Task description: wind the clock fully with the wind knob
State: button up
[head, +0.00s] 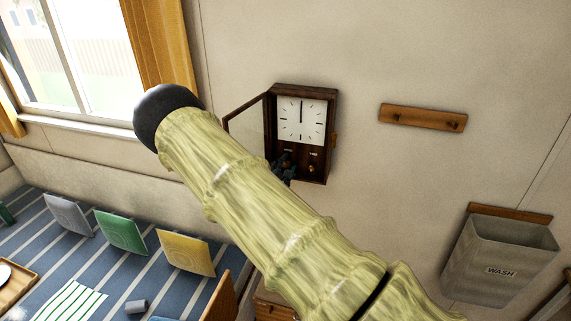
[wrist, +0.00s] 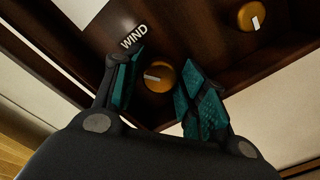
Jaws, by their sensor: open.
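The wall clock (head: 301,120) hangs on the wall, a dark wooden case with a white face; its hands look close to twelve. Its glass door (head: 246,126) stands open to the left. In the wrist view the wind knob (wrist: 158,78), round and brass-coloured with a white mark, sits below the WIND label (wrist: 134,37). My gripper (wrist: 163,66) is open, with one green-padded finger on either side of the wind knob; I cannot tell whether either touches it.
A second brass knob (wrist: 252,16) is to the right of the wind knob, also seen in the head view (head: 311,168). A wooden peg rack (head: 422,117) and a grey WASH bin (head: 500,255) are to the right. The open door is close to my arm.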

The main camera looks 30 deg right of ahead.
jog(key=c, duration=0.7)
jog(key=shift+c, duration=0.2)
jog(key=shift+f+b, duration=0.1)
jog(key=shift+b, duration=0.35)
